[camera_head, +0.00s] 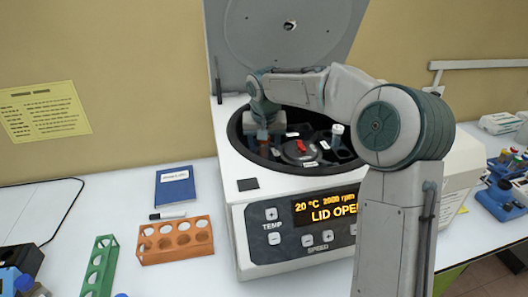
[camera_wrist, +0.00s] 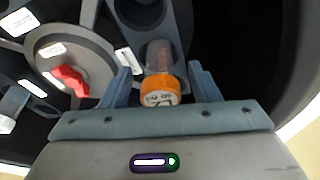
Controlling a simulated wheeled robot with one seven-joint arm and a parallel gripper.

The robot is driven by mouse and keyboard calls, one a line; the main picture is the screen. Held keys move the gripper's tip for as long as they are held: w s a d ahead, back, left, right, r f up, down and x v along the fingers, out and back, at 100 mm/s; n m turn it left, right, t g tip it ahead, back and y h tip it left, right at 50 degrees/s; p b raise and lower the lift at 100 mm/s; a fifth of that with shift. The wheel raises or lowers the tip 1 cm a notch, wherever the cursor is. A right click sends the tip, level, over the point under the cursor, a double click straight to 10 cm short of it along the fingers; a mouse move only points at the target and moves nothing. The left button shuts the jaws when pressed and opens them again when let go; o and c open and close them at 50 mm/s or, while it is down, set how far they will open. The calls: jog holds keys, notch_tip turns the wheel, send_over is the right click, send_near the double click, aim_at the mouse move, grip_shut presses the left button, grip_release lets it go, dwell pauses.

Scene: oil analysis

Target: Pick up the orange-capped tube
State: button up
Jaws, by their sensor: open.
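The orange-capped tube (camera_wrist: 160,88) sits in the centrifuge rotor, its cap toward the wrist camera and its clear body running down toward a dark slot. My gripper (camera_wrist: 162,78) is open, with one blue-grey finger on each side of the cap. A gap shows between the cap and the fingers. In the head view my gripper (camera_head: 264,130) reaches down into the left part of the open centrifuge bowl, and the tube is hard to make out there. The centrifuge (camera_head: 260,225) has its lid raised, and its display reads LID OPEN.
A red rotor knob (camera_head: 301,146) is at the rotor's centre. Another tube (camera_head: 337,134) stands at its right. The bowl wall surrounds my gripper. An orange rack (camera_head: 175,240), green rack (camera_head: 100,265) and blue notebook (camera_head: 175,186) lie left of the centrifuge.

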jog(key=c, duration=1.1)
jog(key=shift+o, duration=0.2)
jog(key=shift+r, duration=0.1)
notch_tip(320, 180, up, 10)
jog(key=shift+f+b, duration=0.1)
jog(key=shift+b, duration=0.5)
